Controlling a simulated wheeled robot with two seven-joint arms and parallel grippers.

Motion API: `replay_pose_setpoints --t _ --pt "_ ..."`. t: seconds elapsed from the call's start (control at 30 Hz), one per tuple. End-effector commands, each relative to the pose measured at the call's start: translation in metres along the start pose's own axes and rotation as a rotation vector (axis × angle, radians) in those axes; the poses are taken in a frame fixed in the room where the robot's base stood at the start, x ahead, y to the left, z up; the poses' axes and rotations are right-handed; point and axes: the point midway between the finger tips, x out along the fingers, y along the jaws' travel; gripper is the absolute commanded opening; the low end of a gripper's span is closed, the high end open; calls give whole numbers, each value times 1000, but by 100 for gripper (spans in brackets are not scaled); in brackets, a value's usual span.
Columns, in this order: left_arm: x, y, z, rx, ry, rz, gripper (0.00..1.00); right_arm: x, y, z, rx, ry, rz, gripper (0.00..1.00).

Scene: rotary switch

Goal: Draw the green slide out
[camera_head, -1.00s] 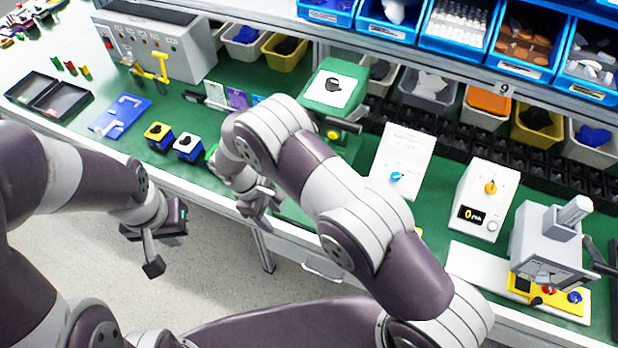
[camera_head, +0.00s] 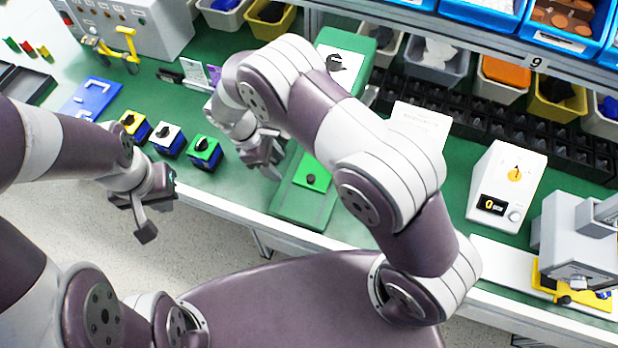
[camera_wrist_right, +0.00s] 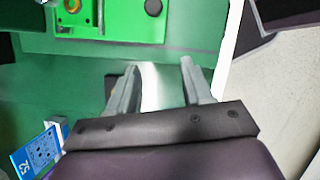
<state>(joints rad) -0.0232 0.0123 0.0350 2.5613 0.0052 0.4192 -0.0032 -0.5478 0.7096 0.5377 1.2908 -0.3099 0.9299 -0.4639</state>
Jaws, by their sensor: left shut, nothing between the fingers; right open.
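The bright green slide (camera_head: 318,168) with a small dark knob (camera_head: 311,180) lies on a darker green base (camera_head: 294,208) near the bench's front edge. My right arm hides part of it in the head view. In the right wrist view a bright green plate (camera_wrist_right: 120,22) with a dark round knob (camera_wrist_right: 153,7) shows at the top, beyond the fingertips. My right gripper (camera_head: 270,165) is left of the slide; in its wrist view the fingers (camera_wrist_right: 160,66) are open and empty, apart from the plate. My left gripper (camera_head: 143,222) is shut and empty in front of the bench.
Yellow, white and green rotary switch blocks (camera_head: 167,141) stand left of my right gripper. A white box with an orange dial (camera_head: 507,190) and a grey press (camera_head: 570,235) stand right. Bins (camera_head: 500,85) line the back. My right arm crosses above the bench.

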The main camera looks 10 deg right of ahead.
Motion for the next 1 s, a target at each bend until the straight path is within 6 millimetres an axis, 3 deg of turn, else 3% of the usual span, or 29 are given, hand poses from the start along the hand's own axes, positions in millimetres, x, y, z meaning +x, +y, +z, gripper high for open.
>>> replay_pose_setpoints --t 0.03,0.23,0.3,0.5,0.9,0.97,1.0 --pt "-18 0 -3 0 4 0 0 -4 -1 20 2 -7 -7 50" --pt "-35 0 -5 0 5 0 0 16 -2 64 0 -6 -7 50" --pt "-34 0 -5 0 5 0 0 34 -2 62 -1 -7 -7 50" --pt "-37 0 -5 0 4 0 0 62 -1 61 -1 -6 -5 50" --pt "-37 0 -5 0 4 0 0 71 -1 60 -1 -4 -4 50" --pt "-37 0 -5 0 4 0 0 71 -1 60 -1 -4 -4 34" --pt "-37 0 -5 0 4 0 0 71 -1 60 -1 -4 -4 21"
